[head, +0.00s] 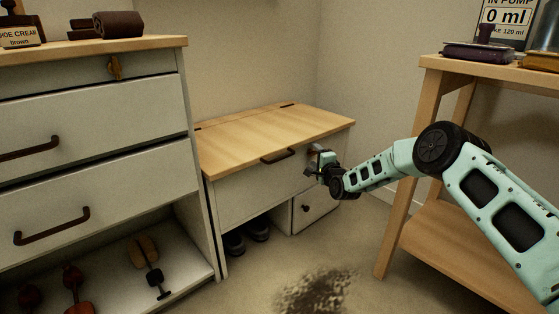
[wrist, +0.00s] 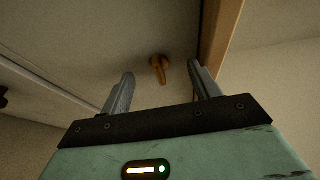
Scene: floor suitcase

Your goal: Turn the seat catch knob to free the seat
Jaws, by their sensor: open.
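The bench seat (head: 270,140) is a closed wooden lid with a dark handle (head: 278,156) at its front edge. The catch knob (wrist: 159,66) is a small orange-brown knob on the pale front panel (wrist: 110,35) in the wrist view. My gripper (wrist: 163,82) is open, with one finger to each side of the knob and the knob between and just beyond the fingertips. I see no contact. In the head view my gripper (head: 318,164) is at the bench's front right corner and hides the knob.
A drawer cabinet (head: 90,160) stands left of the bench. A wooden shelf unit (head: 432,150) stands at right, close to my arm. A small door with a dark knob (head: 305,208) is below the bench, beside dark shoes (head: 246,237). A dark stain (head: 318,292) marks the open floor.

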